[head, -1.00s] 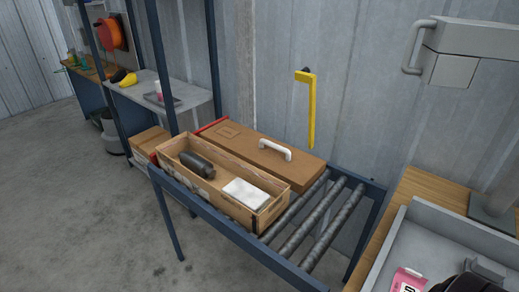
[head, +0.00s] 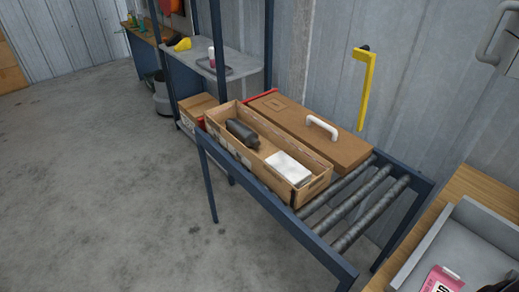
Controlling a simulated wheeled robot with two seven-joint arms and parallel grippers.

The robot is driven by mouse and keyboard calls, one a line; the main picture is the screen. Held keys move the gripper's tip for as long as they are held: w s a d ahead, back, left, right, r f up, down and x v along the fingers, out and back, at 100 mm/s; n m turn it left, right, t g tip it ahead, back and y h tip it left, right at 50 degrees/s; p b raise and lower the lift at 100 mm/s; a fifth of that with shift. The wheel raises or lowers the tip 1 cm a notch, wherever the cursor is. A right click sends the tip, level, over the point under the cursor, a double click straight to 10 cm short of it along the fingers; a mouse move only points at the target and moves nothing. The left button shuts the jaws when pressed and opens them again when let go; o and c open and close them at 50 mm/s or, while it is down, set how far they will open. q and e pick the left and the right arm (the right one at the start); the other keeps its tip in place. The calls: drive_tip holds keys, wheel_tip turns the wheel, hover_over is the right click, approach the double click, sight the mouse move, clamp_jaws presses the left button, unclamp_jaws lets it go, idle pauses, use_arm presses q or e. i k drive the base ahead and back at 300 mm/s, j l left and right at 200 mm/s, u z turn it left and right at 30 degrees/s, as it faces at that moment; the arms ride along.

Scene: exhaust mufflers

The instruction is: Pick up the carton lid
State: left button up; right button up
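The carton lid (head: 291,124) is a long brown flat piece with a white handle (head: 322,127) on top and a red edge at its far left end. It lies on the roller conveyor, on the wall side, beside the open carton (head: 221,124). The open carton holds a dark muffler (head: 242,133) and a white block (head: 288,168). Neither of my grippers is in the head view.
The conveyor's bare rollers (head: 372,213) show at its near right end. A yellow bracket (head: 364,88) hangs on the wall behind. A wooden bench with a grey tray (head: 466,238) stands at the lower right. The floor (head: 120,200) at the left is clear.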

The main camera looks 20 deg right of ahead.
sight(343, 149)
drive_tip(key=i+j+z, duration=0.1)
drive_tip(key=z, duration=0.4)
drive_tip(key=j+z, duration=0.15)
drive_tip(key=z, duration=0.3)
drive_tip(key=i+j+z, duration=0.1)
drive_tip(key=z, duration=0.4)
drive_tip(key=j, duration=0.1)
